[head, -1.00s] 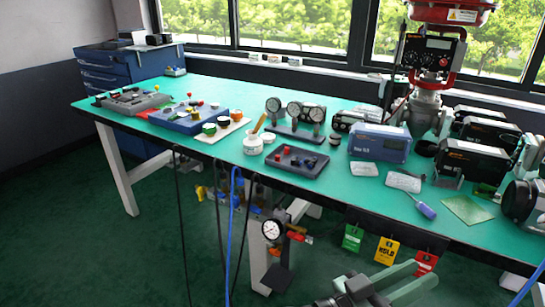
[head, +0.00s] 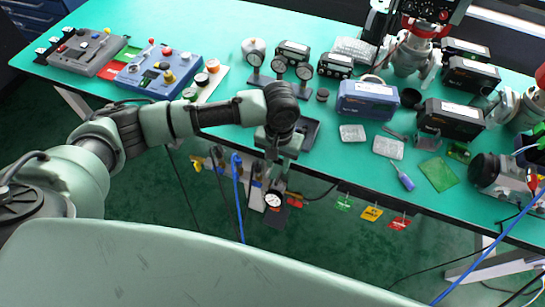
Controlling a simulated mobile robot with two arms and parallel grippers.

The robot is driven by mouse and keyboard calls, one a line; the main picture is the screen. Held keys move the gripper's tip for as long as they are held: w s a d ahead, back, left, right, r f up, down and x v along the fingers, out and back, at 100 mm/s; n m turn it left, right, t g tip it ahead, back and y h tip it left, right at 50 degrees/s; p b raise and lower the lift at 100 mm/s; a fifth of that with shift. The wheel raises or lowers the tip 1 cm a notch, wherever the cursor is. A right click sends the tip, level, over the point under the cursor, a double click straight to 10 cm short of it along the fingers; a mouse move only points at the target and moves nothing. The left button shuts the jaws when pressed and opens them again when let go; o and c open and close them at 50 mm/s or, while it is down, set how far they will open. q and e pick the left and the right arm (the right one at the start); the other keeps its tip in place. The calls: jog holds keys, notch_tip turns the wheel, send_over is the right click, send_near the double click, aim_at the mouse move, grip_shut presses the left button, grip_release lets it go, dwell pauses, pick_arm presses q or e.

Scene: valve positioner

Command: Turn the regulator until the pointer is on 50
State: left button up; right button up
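The regulator's round white gauge (head: 274,199) hangs below the table's front edge, near the middle of the head view. Its pointer and numbers are too small to read. My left gripper (head: 271,166) reaches down at the table edge, just above the gauge in the picture. Its hand covers the regulator's upper part, so I cannot tell whether it touches the regulator. The fingers are small and dark, and their opening does not show. My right gripper is not in view.
The green table (head: 215,35) carries a blue control box (head: 157,75), a blue instrument (head: 367,101) and several gauges on stands. A blue hose (head: 238,190) and dark cables hang left of the gauge. Coloured tags (head: 371,213) hang along the edge at right.

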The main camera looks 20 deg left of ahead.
aim_at(278, 176)
pick_arm(q)
jog(key=f, duration=0.7)
jog(key=shift+s+d+f, duration=0.15)
jog(key=shift+d+f, duration=0.05)
jog(key=shift+d, duration=0.05)
grip_shut()
